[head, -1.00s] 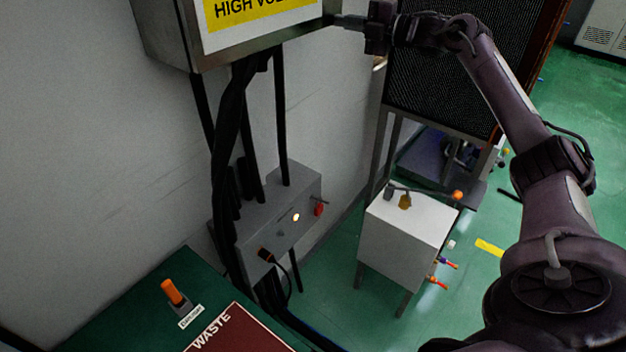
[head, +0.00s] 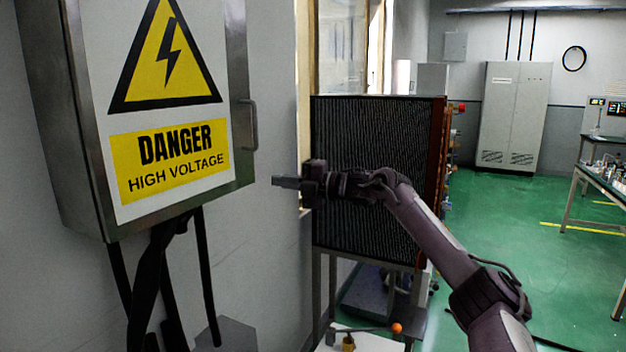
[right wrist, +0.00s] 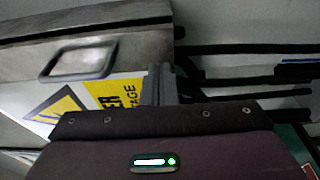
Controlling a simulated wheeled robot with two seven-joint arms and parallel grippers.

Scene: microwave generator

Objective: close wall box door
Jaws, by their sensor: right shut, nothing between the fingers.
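The grey metal wall box (head: 62,130) hangs at the left of the head view. Its door (head: 160,215) carries a yellow high voltage sign and lies about flush with the box; no clear gap shows. A handle (head: 252,125) sits at the door's right side; it also shows in the right wrist view (right wrist: 77,62). My right gripper (head: 277,182) is shut and empty, just right of the box's lower right corner, below the handle. A small space shows between fingertips and box in the head view. In the wrist view the fingers (right wrist: 160,86) point toward the box. My left gripper is out of view.
Black cables (head: 160,285) run down the wall below the box. A dark radiator panel (head: 365,150) stands behind my right arm. A white cabinet with an orange-tipped lever (head: 397,328) stands low in front. Green floor is open to the right.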

